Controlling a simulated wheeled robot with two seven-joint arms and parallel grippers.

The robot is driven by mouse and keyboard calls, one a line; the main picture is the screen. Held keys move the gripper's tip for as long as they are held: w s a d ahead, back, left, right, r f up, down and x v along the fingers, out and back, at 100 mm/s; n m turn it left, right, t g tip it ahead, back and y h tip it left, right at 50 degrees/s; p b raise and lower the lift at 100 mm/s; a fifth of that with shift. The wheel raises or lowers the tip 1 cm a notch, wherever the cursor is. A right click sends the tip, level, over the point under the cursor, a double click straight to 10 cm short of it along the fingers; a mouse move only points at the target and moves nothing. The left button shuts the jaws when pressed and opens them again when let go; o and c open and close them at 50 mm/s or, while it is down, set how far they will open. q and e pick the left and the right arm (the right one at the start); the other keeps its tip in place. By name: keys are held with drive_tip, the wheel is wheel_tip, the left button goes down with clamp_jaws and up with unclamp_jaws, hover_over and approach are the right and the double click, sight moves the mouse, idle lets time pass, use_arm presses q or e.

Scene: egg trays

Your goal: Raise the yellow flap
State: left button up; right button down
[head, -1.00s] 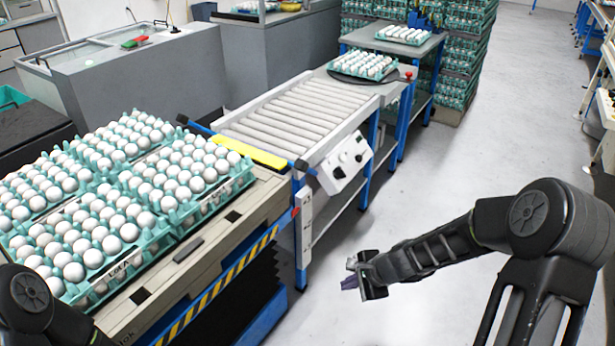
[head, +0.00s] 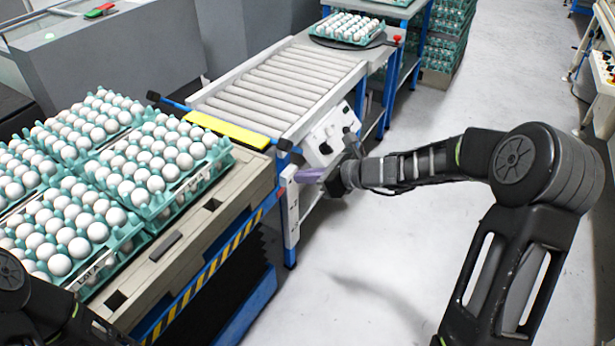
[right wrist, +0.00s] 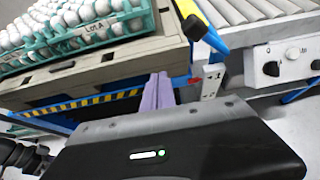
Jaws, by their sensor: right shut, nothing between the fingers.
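The yellow flap (head: 228,130) is a narrow strip lying low across the near end of the roller conveyor, beside the platform with the egg trays. A blue bar with dark ends runs along it. In the right wrist view part of the flap (right wrist: 190,10) shows at the top. My right gripper (head: 308,175) has purple fingers that are shut and empty. It is right of and below the flap's right end, near the conveyor's white corner post, and apart from the flap. The fingers also show in the right wrist view (right wrist: 157,92). My left gripper is out of view.
Teal trays of white eggs (head: 145,210) stand on the beige platform at left. The roller conveyor (head: 285,85) is empty, with a white control box (head: 328,135) on its right side. A tray of eggs (head: 347,27) stands at its far end. The floor at right is clear.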

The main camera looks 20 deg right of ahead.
drive_tip(key=w+a+p, duration=0.1)
drive_tip(key=w+a, duration=0.5)
drive_tip(key=w, duration=0.1)
drive_tip(key=shift+w+d, duration=0.1)
drive_tip(key=shift+d, duration=0.05)
idle(0.3)
